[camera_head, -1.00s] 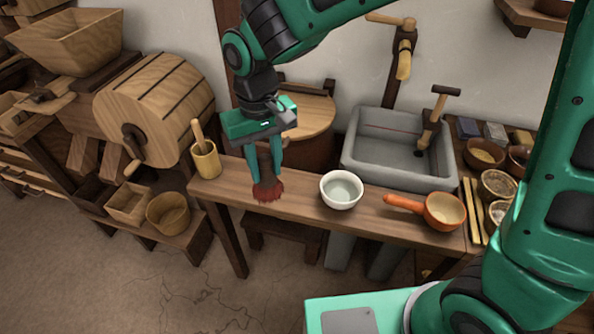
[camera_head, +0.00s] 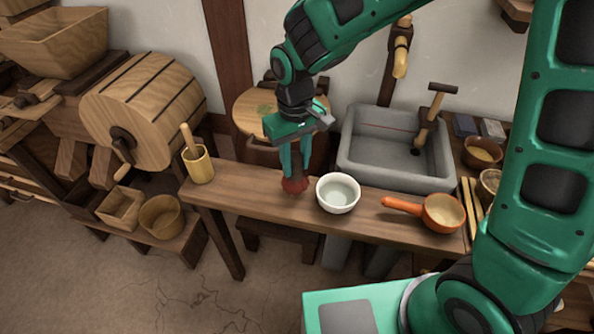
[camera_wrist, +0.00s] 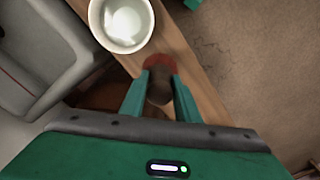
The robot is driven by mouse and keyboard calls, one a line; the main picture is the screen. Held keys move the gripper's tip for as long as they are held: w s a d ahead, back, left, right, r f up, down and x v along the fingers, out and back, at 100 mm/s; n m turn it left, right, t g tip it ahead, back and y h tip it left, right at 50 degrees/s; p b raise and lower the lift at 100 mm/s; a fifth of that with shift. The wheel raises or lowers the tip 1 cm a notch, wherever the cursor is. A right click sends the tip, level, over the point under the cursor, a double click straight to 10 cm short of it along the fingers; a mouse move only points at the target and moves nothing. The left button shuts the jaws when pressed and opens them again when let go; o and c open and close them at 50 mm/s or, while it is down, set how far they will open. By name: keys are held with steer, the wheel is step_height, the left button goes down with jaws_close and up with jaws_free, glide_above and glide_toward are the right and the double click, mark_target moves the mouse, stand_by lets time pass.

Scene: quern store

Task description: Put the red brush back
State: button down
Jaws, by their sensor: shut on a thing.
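The red brush (camera_head: 294,186) has red bristles pointing down and a dark handle. My gripper (camera_head: 294,168) is shut on its handle, above the narrow wooden bench (camera_head: 240,183), just left of the white bowl (camera_head: 338,193). In the wrist view the red bristles (camera_wrist: 159,62) show beyond the handle (camera_wrist: 160,88), which sits between my two fingers, with the white bowl's rim (camera_wrist: 96,30) close by. I cannot tell whether the bristles touch the bench top.
A wooden cup (camera_head: 200,166) with a pestle stands at the bench's left end. An orange-handled pan (camera_head: 442,212) stands right of the bowl. A stone sink (camera_head: 360,158) lies behind. Bare bench top lies between cup and brush.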

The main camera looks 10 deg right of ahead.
mark_target(296, 173)
steer(key=shift+d+f, duration=0.1)
steer(key=shift+f, duration=1.95)
steer(key=c, duration=1.3)
jaws_free()
steer(key=shift+c, duration=0.2)
step_height(296, 173, up, 12)
steer(key=shift+r, duration=0.1)
